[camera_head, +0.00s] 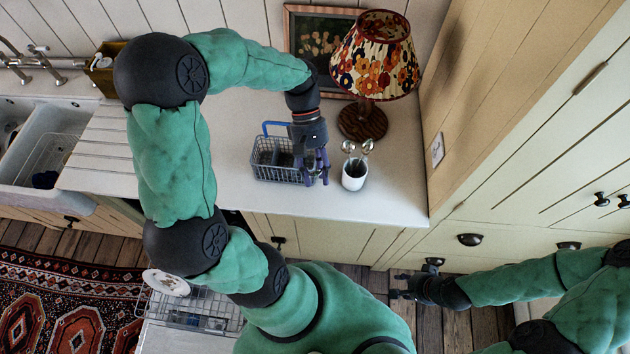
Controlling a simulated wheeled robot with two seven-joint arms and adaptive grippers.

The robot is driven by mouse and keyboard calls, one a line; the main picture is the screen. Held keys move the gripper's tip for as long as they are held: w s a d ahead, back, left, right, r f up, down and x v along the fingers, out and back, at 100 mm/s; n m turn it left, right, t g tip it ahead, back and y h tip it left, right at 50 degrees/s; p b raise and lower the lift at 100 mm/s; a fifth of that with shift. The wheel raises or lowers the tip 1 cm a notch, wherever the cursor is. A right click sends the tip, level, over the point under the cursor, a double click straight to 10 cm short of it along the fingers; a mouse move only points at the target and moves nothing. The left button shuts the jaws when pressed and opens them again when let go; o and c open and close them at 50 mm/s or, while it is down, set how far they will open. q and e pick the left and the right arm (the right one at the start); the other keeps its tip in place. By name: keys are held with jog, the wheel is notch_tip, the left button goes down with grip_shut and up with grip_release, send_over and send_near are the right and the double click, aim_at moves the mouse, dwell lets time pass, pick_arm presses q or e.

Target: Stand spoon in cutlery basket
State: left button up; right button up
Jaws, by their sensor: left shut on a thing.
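The cutlery basket (268,172) is a grey wire basket with a blue handle, standing on the white counter. My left gripper (314,174) is over its right end, pointing down. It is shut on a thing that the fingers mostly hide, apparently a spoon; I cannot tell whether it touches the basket. A white cup (354,178) just to the right holds upright spoons (367,148) with their bowls up. My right gripper (399,285) is low at the front of the cabinets, empty, with its fingers apart.
A lamp with a floral shade (375,58) and a framed picture (312,42) stand behind the cup. A sink (50,135) is at the left. An open dishwasher rack (190,305) is below left. The counter right of the cup is clear.

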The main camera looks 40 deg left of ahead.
pick_arm(q)
jog(key=w+a+r+n+t+y+p, duration=0.1)
jog(key=w+a+r+n+t+p, duration=0.15)
jog(key=a+n+t, duration=0.85)
jog(key=w+a+r+n+t+p, duration=0.1)
jog(key=w+a+r+n+t, duration=0.25)
jog(key=a+n, duration=0.85)
notch_tip(320, 180, down, 17)
jog(key=s+a+m+b, duration=0.2)
jog(key=m+b, duration=0.1)
jog(key=b, duration=0.9)
jog(key=shift+t, duration=0.35)
jog(key=shift+s+f, duration=0.1)
jog(key=o, duration=1.2)
